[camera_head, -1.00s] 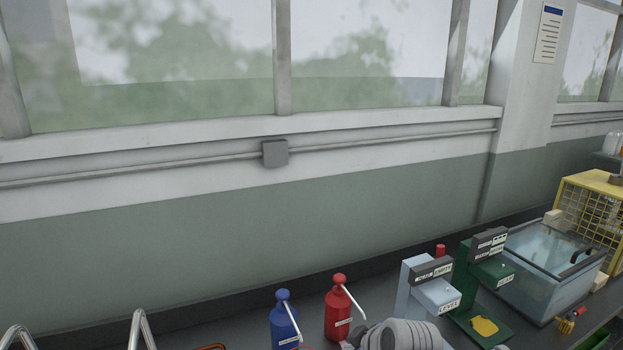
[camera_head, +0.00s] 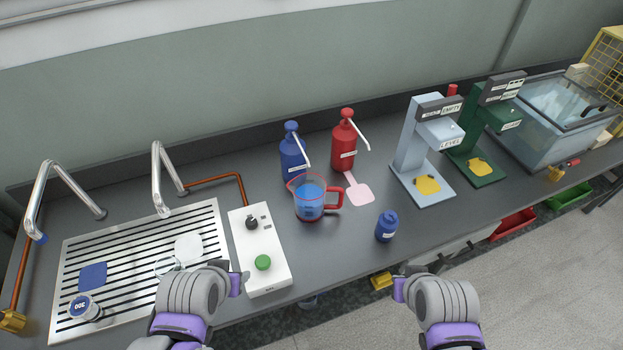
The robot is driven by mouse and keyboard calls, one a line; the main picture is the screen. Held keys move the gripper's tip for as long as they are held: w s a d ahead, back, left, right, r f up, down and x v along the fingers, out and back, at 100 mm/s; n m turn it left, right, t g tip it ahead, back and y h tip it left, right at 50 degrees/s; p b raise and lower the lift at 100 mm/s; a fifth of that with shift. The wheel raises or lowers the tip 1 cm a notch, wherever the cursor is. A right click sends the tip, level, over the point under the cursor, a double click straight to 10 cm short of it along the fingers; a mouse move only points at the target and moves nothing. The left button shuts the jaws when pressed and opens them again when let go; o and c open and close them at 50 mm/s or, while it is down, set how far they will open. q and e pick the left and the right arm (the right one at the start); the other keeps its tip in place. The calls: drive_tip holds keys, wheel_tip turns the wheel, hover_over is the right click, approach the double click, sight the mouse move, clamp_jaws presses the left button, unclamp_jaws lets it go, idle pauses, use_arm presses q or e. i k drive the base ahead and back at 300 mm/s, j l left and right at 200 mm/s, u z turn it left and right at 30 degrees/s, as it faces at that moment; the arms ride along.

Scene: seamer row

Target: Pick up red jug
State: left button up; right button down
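A clear jug with a red rim and red handle (camera_head: 311,211) stands upright on the grey bench near the middle, with blue liquid visible in it. Its handle points right. My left gripper (camera_head: 241,284) is below and left of the jug, by the white control box. My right gripper (camera_head: 400,288) is below and right of it, in front of the bench edge. Both are apart from the jug. No object shows in either one, but their finger gaps cannot be made out.
Blue (camera_head: 292,158) and red (camera_head: 344,146) pump bottles stand behind the jug. A pink pad (camera_head: 361,193) and small blue bottle (camera_head: 386,227) are right of it. The control box (camera_head: 258,240) is left, beside a slatted drain tray (camera_head: 72,252) under metal taps.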

sight(309, 189)
drive_tip(key=k+j+u, duration=0.1)
drive_tip(key=u, duration=0.3)
drive_tip(key=k+j+u, duration=0.1)
drive_tip(key=u, duration=0.35)
drive_tip(key=j+u, duration=0.2)
drive_tip(key=u, duration=0.2)
drive_tip(key=z, duration=1.4)
